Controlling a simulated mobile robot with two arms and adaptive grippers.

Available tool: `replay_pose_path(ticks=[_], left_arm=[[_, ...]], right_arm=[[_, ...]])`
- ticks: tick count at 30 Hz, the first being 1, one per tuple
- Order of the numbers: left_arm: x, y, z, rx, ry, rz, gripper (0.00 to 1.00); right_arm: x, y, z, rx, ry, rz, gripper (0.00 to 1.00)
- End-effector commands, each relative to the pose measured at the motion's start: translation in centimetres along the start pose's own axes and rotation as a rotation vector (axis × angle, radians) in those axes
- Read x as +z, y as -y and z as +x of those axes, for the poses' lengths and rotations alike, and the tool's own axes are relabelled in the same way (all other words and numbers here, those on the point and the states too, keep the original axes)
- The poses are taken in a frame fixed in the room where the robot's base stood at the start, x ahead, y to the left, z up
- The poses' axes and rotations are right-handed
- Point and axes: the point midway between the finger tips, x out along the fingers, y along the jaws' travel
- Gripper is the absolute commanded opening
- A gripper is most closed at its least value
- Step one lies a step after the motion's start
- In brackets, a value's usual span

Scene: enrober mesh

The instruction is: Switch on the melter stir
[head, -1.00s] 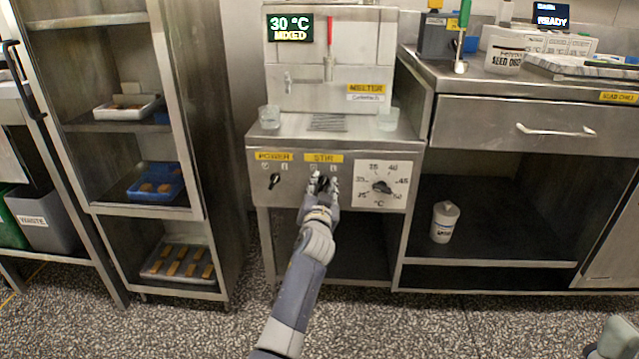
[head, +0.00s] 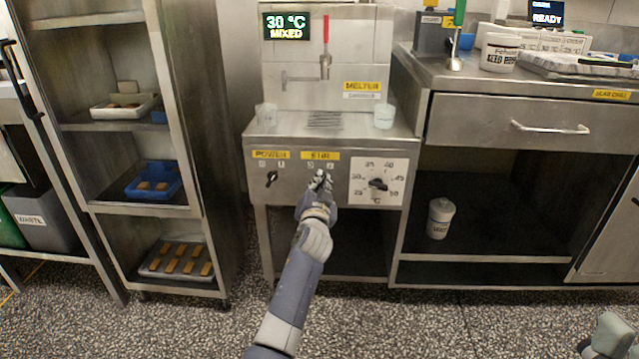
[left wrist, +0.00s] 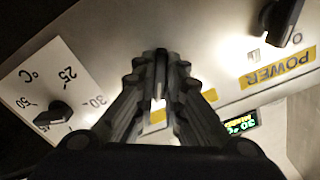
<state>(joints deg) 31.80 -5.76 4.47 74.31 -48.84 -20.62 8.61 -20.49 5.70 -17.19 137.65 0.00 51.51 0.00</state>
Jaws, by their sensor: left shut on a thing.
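The melter (head: 340,70) stands in the middle of the head view, its display (head: 286,26) reading 30 °C MIXED. Its front panel carries a yellow STIR label (head: 320,156). My left gripper (head: 320,180) is at the panel just below that label, shut on the stir knob (left wrist: 160,78). The fingers hide most of the knob, so I cannot tell its setting. In the left wrist view, the left gripper (left wrist: 161,65) points at the panel with its fingertips close together around the knob.
The power knob (head: 271,178) is left of the stir knob, and the temperature dial (head: 377,184) is right of it. Two clear cups (head: 384,116) stand on the melter's ledge. A shelf rack (head: 185,120) stands left, and a counter with a drawer (head: 520,125) stands right.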

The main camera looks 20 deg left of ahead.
Motion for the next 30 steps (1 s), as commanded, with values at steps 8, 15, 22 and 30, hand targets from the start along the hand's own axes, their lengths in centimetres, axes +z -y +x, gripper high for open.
replay_pose_path(ticks=[8,15,22,30], left_arm=[[-0.1,0.2,0.1,-0.003,-0.002,0.004,0.30],[-0.1,0.1,0.1,-0.003,-0.001,0.002,0.30],[0.0,0.1,-0.2,-0.002,-0.001,0.001,0.30],[0.0,0.0,-3.2,-0.001,-0.001,-0.001,0.30]], right_arm=[[0.2,0.0,-0.1,0.000,0.004,0.000,0.38],[0.1,0.0,0.0,-0.002,-0.003,-0.001,0.38],[0.0,0.0,0.2,-0.004,-0.011,-0.001,0.38],[0.0,0.0,0.1,-0.003,-0.007,-0.001,0.38]])
